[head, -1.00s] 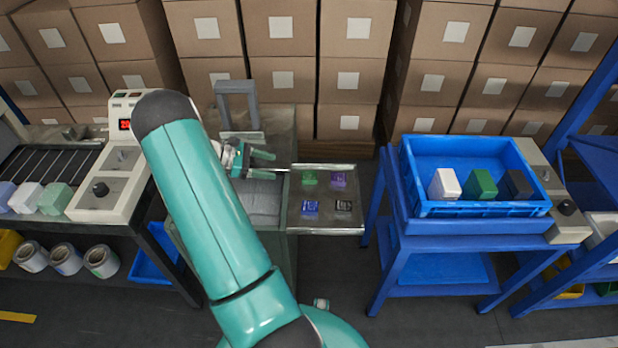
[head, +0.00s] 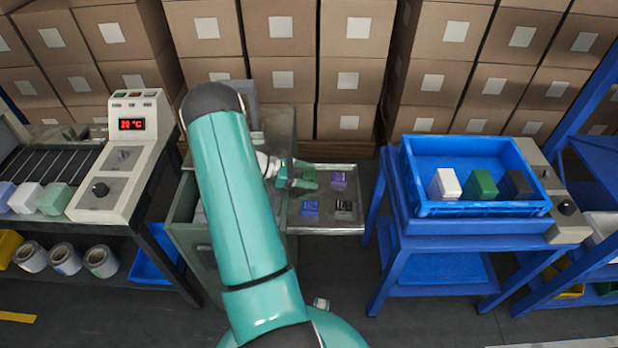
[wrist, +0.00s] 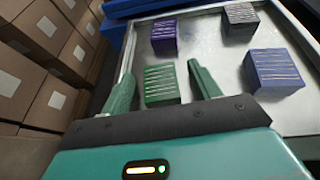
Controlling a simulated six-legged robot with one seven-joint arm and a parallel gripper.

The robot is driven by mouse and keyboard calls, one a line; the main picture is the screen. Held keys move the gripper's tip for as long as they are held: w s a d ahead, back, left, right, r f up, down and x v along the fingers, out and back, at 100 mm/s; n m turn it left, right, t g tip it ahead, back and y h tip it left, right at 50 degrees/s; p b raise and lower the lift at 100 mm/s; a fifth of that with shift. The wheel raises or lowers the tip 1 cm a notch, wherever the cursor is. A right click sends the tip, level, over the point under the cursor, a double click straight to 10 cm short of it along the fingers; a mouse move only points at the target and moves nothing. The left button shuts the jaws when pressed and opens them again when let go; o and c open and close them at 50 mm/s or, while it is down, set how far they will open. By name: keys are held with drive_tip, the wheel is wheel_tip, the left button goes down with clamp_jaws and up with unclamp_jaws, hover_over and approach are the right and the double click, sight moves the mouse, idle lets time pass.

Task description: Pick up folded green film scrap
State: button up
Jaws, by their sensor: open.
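My gripper is open and holds nothing. In the head view my gripper (head: 306,174) reaches over the tray's back left part, and the green scrap (head: 308,182) is partly covered by the fingers. The tray (head: 325,228) also holds a purple scrap (wrist: 164,37), a blue scrap (wrist: 274,71) and a dark grey scrap (wrist: 240,20), each apart from the green one.
A blue crate (head: 425,208) with white, green and black blocks stands on a blue table at right. A panel with a red display (head: 132,124) stands at left. Stacked cardboard boxes (head: 350,120) line the back. The tray has a raised rim.

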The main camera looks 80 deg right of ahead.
drive_tip(key=c, duration=1.1)
drive_tip(key=shift+o, duration=0.2)
